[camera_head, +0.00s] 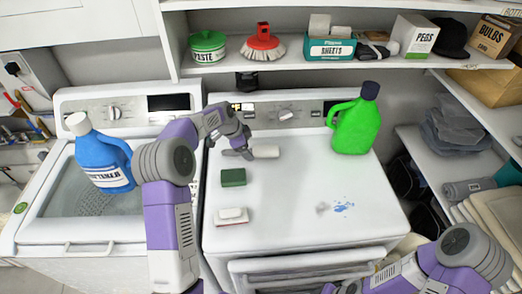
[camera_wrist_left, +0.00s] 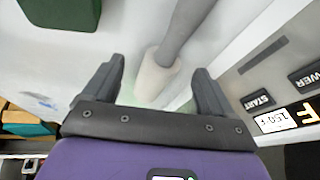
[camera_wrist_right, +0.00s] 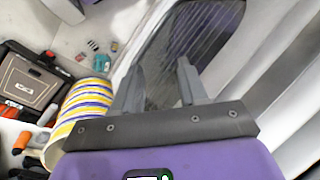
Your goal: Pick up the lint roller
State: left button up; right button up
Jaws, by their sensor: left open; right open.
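The lint roller lies on the white top of the right-hand machine, near its control panel. Its pale roll (camera_head: 266,151) points right, and its grey handle lies to the left, partly behind my left gripper (camera_head: 238,146). In the left wrist view the roll (camera_wrist_left: 153,78) shows between the spread fingers of my left gripper (camera_wrist_left: 157,75), and the grey handle runs away up the picture. The fingers are open on either side; whether they touch it I cannot tell. My right gripper (camera_wrist_right: 155,78) is open and empty, low at the right, away from the roller.
A green sponge (camera_head: 233,177) and a white soap-like bar on a red base (camera_head: 232,215) lie in front of the roller. A green jug (camera_head: 356,122) stands to the right, a blue jug (camera_head: 101,155) on the left machine. A blue spill (camera_head: 343,206) marks the top.

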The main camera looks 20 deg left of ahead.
aim_at(250, 150)
pick_arm(q)
jog(key=x, duration=0.4)
jog(key=shift+w+a, duration=0.1)
jog(key=shift+r, duration=0.1)
jog(key=c, duration=1.2)
